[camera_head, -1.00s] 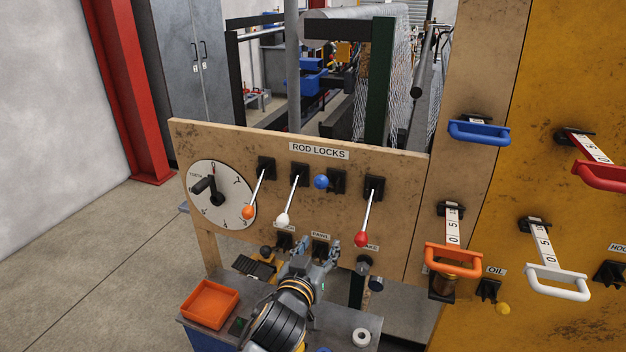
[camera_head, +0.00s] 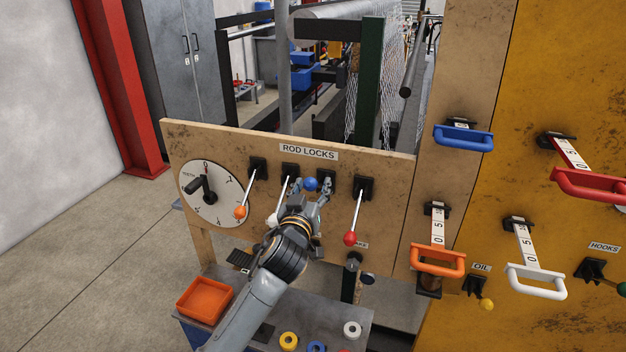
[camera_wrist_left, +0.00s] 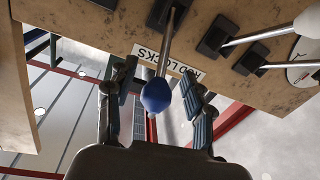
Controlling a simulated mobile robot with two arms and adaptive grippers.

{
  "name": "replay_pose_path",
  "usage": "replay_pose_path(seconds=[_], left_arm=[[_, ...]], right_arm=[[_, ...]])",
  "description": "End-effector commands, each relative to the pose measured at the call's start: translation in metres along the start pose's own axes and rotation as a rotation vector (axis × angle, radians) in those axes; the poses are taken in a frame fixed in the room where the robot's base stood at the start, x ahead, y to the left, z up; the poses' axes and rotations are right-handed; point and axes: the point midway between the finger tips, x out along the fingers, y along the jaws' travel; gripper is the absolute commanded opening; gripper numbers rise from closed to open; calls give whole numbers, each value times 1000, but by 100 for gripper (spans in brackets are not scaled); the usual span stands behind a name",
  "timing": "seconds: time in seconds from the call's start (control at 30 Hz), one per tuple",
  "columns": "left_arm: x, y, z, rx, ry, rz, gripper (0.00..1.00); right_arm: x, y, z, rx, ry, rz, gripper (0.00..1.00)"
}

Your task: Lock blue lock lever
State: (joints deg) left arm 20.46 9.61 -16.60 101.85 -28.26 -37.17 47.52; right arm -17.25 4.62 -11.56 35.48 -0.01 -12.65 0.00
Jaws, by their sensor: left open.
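The blue lock lever's ball knob (camera_head: 310,184) sticks out toward me from the wooden ROD LOCKS panel, unlike the orange, white and red levers, which hang down. My left gripper (camera_head: 311,186) is open at the blue knob, with a finger on either side of it. In the left wrist view the blue knob (camera_wrist_left: 156,95) sits between the two open fingers (camera_wrist_left: 160,92), with room on both sides. I cannot tell whether a finger touches it. My right gripper is not in view.
The white lever (camera_head: 284,200) is close left of my gripper, partly hidden by it. The red lever (camera_head: 354,217) is to the right, the orange lever (camera_head: 245,195) farther left. A dial (camera_head: 222,205) is at the panel's left. Below stands a bench with an orange tray (camera_head: 205,299).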

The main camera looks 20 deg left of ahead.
Motion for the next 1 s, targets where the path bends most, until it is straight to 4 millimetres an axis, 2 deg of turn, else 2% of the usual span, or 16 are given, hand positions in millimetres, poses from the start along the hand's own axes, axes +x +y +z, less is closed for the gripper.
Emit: replay_pose_path(seconds=[0.17,0.47,0.7,0.73,1.0], left_arm=[[12,0,0,1,0,0,52],[13,0,0,1,0,1,52],[13,0,0,1,0,1,4],[13,0,0,1,0,0,0],[13,0,0,1,0,1,0]], right_arm=[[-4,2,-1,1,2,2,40],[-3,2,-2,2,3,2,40],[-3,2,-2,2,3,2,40],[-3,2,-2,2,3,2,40],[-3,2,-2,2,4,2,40]])
